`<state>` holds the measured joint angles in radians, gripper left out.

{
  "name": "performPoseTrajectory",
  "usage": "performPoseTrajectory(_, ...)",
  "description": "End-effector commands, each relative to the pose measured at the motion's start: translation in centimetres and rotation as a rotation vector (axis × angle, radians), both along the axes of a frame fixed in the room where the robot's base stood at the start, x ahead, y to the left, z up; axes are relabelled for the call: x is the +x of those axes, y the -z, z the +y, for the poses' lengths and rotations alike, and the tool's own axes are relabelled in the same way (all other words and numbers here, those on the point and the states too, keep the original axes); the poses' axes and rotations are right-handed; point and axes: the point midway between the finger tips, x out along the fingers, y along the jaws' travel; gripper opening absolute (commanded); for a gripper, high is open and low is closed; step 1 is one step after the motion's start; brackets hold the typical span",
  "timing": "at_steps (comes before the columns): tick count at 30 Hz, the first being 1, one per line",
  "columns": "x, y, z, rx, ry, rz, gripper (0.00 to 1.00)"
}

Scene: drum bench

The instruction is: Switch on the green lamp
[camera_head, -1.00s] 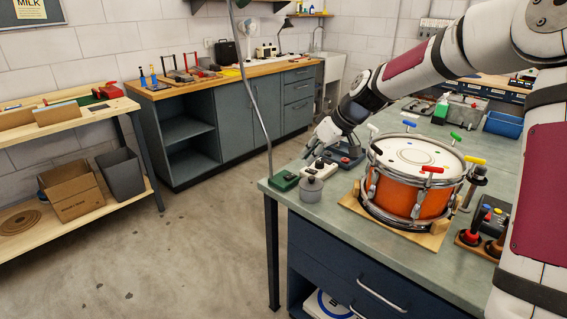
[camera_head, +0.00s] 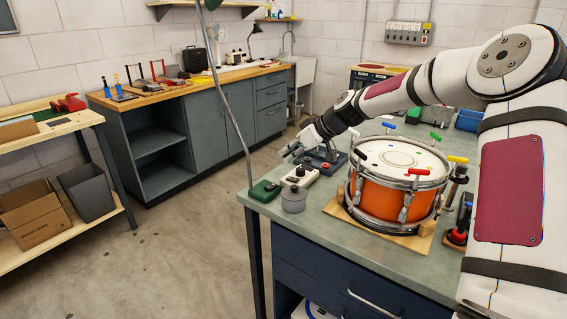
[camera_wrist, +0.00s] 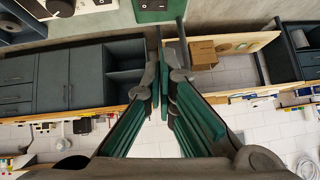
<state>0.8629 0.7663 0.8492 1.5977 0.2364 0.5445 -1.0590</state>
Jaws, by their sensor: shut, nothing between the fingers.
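The green lamp has a small green base (camera_head: 264,191) at the bench's near left corner. A thin grey pole (camera_head: 228,110) rises from there to a dark green part cut off by the top edge. In the wrist view the green base (camera_wrist: 155,14) shows at the top centre, with a dark knob or switch on it. I cannot tell whether the lamp is lit. My gripper (camera_head: 289,153) is shut and empty, in the air behind and slightly right of the base, apart from it. In the wrist view its fingertips (camera_wrist: 165,48) point towards the base.
A white box with dark knobs (camera_head: 299,176) and a grey round pot (camera_head: 293,200) stand right of the base. A grey device with a red button (camera_head: 322,162) is behind. An orange drum (camera_head: 395,190) with coloured T-handles stands further right on the bench (camera_head: 325,235).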

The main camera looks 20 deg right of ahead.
Motion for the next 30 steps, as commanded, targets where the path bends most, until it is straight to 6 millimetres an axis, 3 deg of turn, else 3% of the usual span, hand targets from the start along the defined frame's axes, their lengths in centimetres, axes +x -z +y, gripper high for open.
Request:
performPoseTrajectory(13,4.5,6.1,4.3,0.001,-0.003,0.001,0.0)
performPoseTrajectory(21,4.2,9.3,4.5,0.0,0.001,0.001,0.0)
performPoseTrajectory(30,4.1,10.0,4.5,-0.001,0.001,0.0,0.0)
